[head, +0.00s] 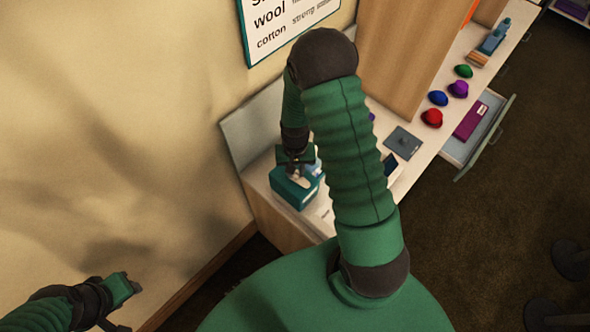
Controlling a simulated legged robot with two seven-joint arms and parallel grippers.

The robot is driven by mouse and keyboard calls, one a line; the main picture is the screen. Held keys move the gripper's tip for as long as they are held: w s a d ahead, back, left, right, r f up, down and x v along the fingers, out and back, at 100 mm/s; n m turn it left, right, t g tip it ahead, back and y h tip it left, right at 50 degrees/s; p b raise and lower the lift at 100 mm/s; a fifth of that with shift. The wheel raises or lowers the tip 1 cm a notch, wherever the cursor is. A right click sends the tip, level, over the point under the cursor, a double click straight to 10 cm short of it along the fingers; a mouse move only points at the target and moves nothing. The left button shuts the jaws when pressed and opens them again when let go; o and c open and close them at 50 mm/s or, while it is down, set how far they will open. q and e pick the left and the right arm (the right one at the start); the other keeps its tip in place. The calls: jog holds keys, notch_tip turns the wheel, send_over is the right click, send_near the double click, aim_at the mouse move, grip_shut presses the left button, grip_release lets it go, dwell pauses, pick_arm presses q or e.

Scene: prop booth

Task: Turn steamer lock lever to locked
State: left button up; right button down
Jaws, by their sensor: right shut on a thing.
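The steamer appears to be the teal box (291,194) at the near left end of the counter, against the wall. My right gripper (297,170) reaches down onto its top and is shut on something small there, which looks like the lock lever. The gripper hides most of the lever, so its angle cannot be read. My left gripper (126,290) is at the lower left, in front of the wall and away from the steamer. Its jaws are not clear.
My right arm covers the middle of the counter. Further along are a grey plate (403,142), red (432,118), blue (438,98) and green (464,71) rounded items. An open drawer (462,158) holding a purple item (470,121) juts out right. A wooden panel (405,50) rises behind.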

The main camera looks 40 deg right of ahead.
jog(key=shift+n, duration=0.3)
jog(key=n, duration=0.3)
jog(key=shift+n, duration=0.4)
jog(key=n, duration=0.4)
jog(key=shift+w+r, duration=0.1)
jog(key=n, duration=0.5)
jog(key=shift+p, duration=0.35)
jog(key=shift+n+p, duration=0.6)
jog(key=shift+n, duration=1.4)
